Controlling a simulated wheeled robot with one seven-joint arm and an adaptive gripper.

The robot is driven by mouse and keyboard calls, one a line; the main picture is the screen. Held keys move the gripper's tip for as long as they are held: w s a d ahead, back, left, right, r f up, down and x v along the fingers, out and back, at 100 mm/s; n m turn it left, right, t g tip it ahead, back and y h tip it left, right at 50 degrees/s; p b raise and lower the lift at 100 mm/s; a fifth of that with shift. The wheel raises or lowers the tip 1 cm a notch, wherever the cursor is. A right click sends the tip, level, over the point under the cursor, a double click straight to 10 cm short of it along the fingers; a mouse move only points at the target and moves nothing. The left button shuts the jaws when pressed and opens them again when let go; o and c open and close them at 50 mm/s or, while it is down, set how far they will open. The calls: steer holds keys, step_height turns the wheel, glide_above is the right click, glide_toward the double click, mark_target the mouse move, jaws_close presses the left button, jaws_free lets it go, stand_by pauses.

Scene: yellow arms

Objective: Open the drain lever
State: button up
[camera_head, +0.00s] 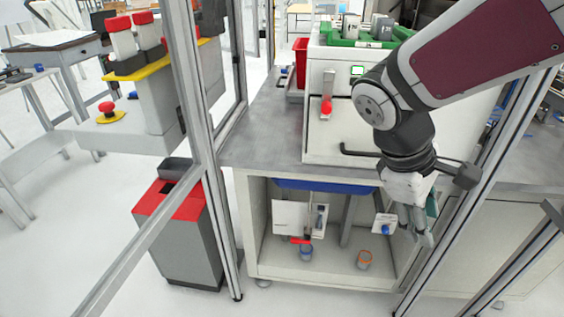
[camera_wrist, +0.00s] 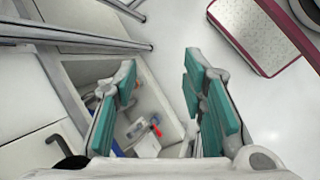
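A small red lever (camera_head: 300,240) sits low inside the open cabinet (camera_head: 256,225) under the counter, by a white panel and above a small blue-rimmed cup (camera_head: 306,252). In the wrist view the red lever (camera_wrist: 156,128) shows between my fingers, farther off inside the cabinet. I take it for the drain lever; no label is readable. My gripper (camera_head: 425,228) hangs at the cabinet's right front, fingers down. Its teal pads stand apart in the wrist view (camera_wrist: 164,95), with nothing between them.
Metal frame posts (camera_head: 205,150) stand left and right of the cabinet. The grey counter (camera_head: 258,135) carries the white machine (camera_head: 340,135). An orange-rimmed cup (camera_head: 364,260) stands on the cabinet floor at right. A red-topped bin (camera_head: 185,235) stands at left. Floor before the cabinet looks clear.

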steer(key=w+a+f+n+t+h+b, duration=0.2)
steer(key=w+f+n+t+h+b, duration=0.3)
steer(key=w+f+n, duration=0.65)
steer(key=w+a+f+n+t+h+b, duration=0.2)
steer(key=w+f+n+h+b, duration=0.45)
steer(key=w+f, duration=0.8)
steer(key=n+t+y+b, duration=1.1)
steer(key=n+y+b, duration=0.3)
steer(key=n, duration=1.1)
glide_toward(295, 243)
steer(key=shift+h, duration=0.25)
steer(key=w, duration=0.3)
steer(key=w+d, duration=0.1)
steer(key=w, duration=0.7)
steer(key=shift+d+f, duration=0.15)
steer(key=shift+d, duration=0.2)
steer(key=shift+c, duration=0.3)
jaws_close()
